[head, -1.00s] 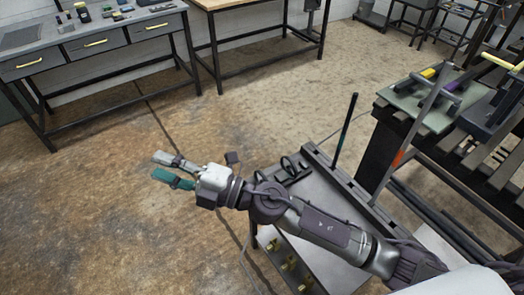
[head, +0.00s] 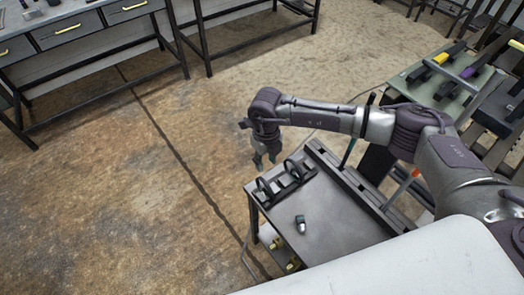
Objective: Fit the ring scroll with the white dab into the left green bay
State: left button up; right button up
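My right gripper (head: 265,161) points down just behind the back left corner of the grey cart. Two dark rings stand upright in a dark holder on the cart, a left ring (head: 264,187) and a right ring (head: 292,168). The gripper is beside and behind them, apart as far as I can tell. I see no white dab on either ring. A small dark piece with a pale end (head: 300,224) lies on the cart top. No green bay can be made out for sure. My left gripper is out of view.
The grey cart (head: 335,222) has a raised dark rail along its right side and a dark upright rod. A green board (head: 432,82) with yellow and purple pieces lies on a rack at right. Workbenches stand at the back left. The left floor is clear.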

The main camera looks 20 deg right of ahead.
aim_at(265, 182)
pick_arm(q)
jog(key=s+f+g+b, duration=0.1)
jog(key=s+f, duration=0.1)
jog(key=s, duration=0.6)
pick_arm(e)
jog(key=shift+s+a+f, duration=0.1)
jog(key=shift+s+f, duration=0.55)
jog(key=shift+f, duration=0.3)
jog(key=shift+w+f+b, duration=0.25)
jog(key=shift+f+b, duration=0.6)
jog(key=shift+f, duration=0.3)
notch_tip(265, 182, down, 3)
jog(key=shift+r+b, duration=0.1)
jog(key=shift+b, duration=0.9)
notch_tip(265, 182, down, 4)
jog(key=b, duration=0.3)
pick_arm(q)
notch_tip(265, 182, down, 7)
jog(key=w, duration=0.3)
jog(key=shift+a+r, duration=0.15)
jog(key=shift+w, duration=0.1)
pick_arm(e)
grip_shut()
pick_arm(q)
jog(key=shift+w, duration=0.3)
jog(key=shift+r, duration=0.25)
pick_arm(e)
jog(key=shift+r, duration=0.15)
